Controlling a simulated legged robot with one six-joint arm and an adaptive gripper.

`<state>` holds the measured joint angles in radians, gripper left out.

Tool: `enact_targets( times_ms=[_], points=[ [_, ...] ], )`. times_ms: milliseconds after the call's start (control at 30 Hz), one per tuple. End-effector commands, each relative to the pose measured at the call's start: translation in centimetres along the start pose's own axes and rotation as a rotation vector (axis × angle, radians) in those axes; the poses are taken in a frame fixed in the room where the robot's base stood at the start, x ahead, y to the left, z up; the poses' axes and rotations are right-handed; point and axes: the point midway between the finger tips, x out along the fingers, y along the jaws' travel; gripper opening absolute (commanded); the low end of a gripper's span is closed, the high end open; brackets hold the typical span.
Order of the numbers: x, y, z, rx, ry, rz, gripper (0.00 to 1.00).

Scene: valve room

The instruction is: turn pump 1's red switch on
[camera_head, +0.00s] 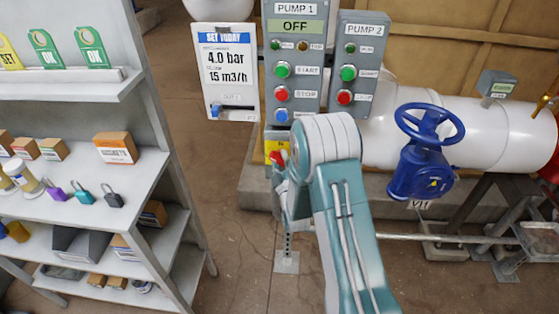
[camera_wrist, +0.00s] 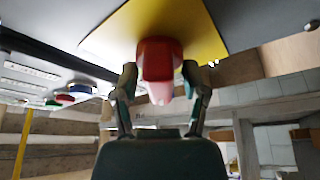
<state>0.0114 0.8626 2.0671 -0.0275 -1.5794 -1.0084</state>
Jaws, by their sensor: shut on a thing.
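Pump 1's grey control box (camera_head: 294,60) stands in the middle of the head view, with a display reading OFF (camera_head: 295,26). Its red switch (camera_wrist: 158,62) sits on a yellow plate (camera_wrist: 205,35) in the wrist view. In the head view the switch (camera_head: 278,157) shows small beside my arm, on the yellow plate (camera_head: 271,146) low on the box. My gripper (camera_wrist: 160,85) has one finger on each side of the red switch and is shut on it. My arm hides part of the plate and the gripper in the head view.
Pump 2's box (camera_head: 358,60) stands close on the right. A blue valve wheel (camera_head: 428,122) on a white pipe is farther right. A shelf (camera_head: 95,180) with boxes and padlocks stands at the left. Open floor (camera_head: 225,190) lies between shelf and box.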

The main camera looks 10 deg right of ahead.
Motion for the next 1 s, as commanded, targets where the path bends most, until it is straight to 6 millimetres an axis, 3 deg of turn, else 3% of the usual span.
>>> enact_targets(
  times_ms=[700,1000],
  points=[
    [-0.36,-0.69,0.27,0.619,-0.016,0.241,0.09],
    [-0.38,-0.67,0.28,0.808,-0.018,0.321,0.09]
  ],
)
